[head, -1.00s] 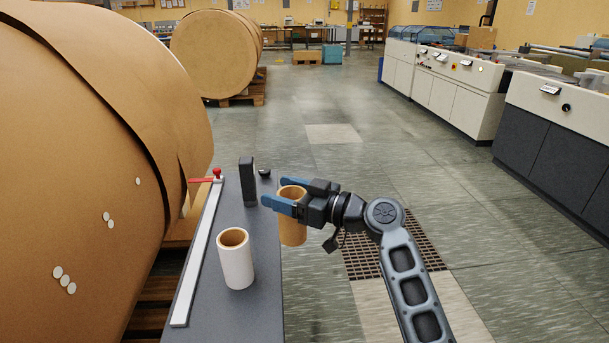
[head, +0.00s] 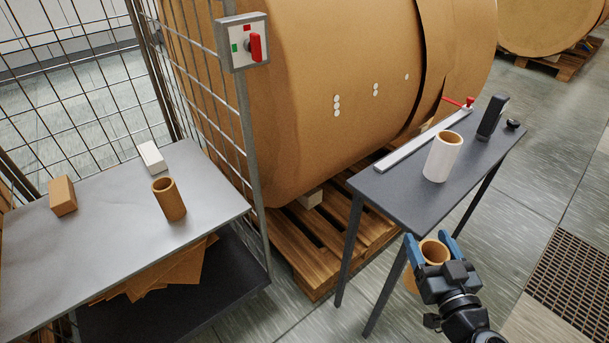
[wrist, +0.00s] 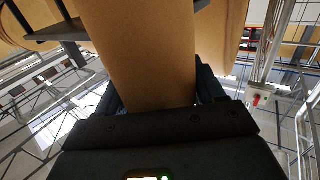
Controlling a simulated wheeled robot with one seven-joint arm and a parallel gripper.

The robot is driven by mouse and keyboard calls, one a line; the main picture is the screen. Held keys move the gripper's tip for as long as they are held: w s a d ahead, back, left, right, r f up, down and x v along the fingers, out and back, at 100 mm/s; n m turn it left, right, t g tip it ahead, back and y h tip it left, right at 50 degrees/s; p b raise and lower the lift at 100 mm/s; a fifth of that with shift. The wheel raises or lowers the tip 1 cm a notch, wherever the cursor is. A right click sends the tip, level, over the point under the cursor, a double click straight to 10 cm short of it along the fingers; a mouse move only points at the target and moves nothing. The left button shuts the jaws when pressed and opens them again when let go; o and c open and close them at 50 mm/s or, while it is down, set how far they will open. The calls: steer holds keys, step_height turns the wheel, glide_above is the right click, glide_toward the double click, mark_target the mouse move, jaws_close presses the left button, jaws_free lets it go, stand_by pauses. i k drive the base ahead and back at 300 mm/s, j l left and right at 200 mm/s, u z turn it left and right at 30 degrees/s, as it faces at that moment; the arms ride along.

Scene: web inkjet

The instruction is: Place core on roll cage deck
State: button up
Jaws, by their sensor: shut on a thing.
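My gripper (head: 432,247) is shut on a brown cardboard core (head: 434,251), one blue finger on each side of it. The core is a hollow tube held about upright, in front of the dark side table, apart from it. In the wrist view the held core (wrist: 150,60) fills the middle between the fingers. The roll cage deck (head: 100,225) is a grey shelf at the left of the head view. A second brown core (head: 169,199) stands on the deck. A white core (head: 443,157) stands on the side table (head: 390,187).
A brown box (head: 62,196) and a white box (head: 151,157) sit on the deck, whose front middle is bare. The cage's mesh side (head: 215,110) carries a red-handled switch box (head: 243,42). A huge paper roll (head: 310,110) lies behind on a pallet (head: 330,245).

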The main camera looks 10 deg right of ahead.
mark_target(121, 241)
steer(key=i+u, duration=0.1)
steer(key=u, duration=0.65)
steer(key=i+l+u, duration=0.1)
steer(key=u, duration=0.3)
steer(key=l+u, duration=0.15)
steer(key=u, duration=0.25)
steer(key=i+l+u, duration=0.15)
steer(key=l, duration=0.2)
steer(key=i+l+u, duration=0.2)
steer(key=l, duration=0.15)
steer(key=l+u, duration=0.15)
steer(key=l, duration=0.2)
steer(key=i+l+u, duration=0.2)
steer(key=l, duration=0.55)
